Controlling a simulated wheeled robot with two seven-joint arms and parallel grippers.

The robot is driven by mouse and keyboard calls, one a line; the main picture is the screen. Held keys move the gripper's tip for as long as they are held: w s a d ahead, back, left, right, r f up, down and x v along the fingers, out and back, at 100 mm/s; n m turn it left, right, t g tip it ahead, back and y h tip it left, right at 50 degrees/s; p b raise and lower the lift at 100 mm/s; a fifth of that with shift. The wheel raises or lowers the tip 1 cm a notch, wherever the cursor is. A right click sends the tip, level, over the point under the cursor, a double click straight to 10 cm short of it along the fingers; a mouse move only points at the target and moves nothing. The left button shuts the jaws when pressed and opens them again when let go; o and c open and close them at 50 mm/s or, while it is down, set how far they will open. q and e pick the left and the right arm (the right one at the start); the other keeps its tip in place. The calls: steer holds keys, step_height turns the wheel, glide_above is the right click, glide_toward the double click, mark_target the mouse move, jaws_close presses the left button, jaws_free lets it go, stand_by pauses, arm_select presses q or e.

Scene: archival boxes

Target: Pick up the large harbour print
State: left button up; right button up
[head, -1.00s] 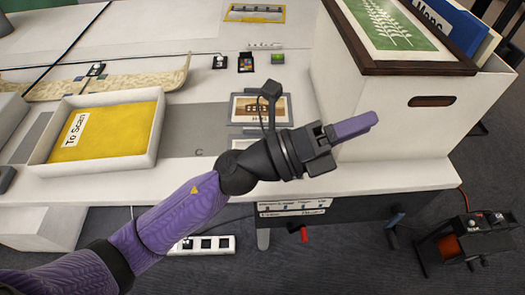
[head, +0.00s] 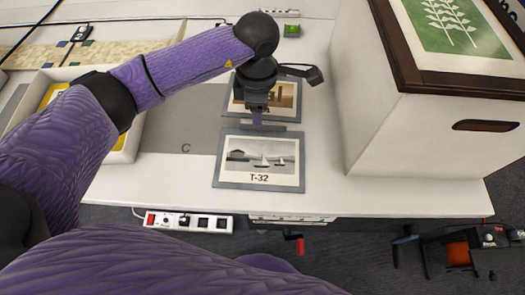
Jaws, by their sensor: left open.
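A grey-bordered print (head: 259,161) with sailing boats and a low building, marked T-32, lies flat near the front edge of the white table. A second framed print (head: 283,99) in brown tones lies just behind it, partly hidden by my left gripper. My left gripper (head: 257,122) points down over the gap between the two prints, at the far edge of the boat print. Its jaws are open, though the fingers look nearly in line from here. I cannot tell whether they touch the print. My right gripper is not in view.
A large white box (head: 400,120) with a dark-framed fern picture (head: 455,35) on top stands close on the right. A grey mat marked C (head: 180,135) lies to the left, beside a yellow-lined tray (head: 128,148) partly behind my arm. A power strip (head: 188,222) lies below.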

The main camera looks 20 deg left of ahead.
mark_target(261, 156)
arm_select(q)
step_height(261, 156, down, 5)
steer(key=shift+r+b, duration=0.1)
steer(key=shift+b, duration=0.85)
steer(key=shift+r, duration=0.15)
steer(key=shift+c, duration=1.1)
jaws_close()
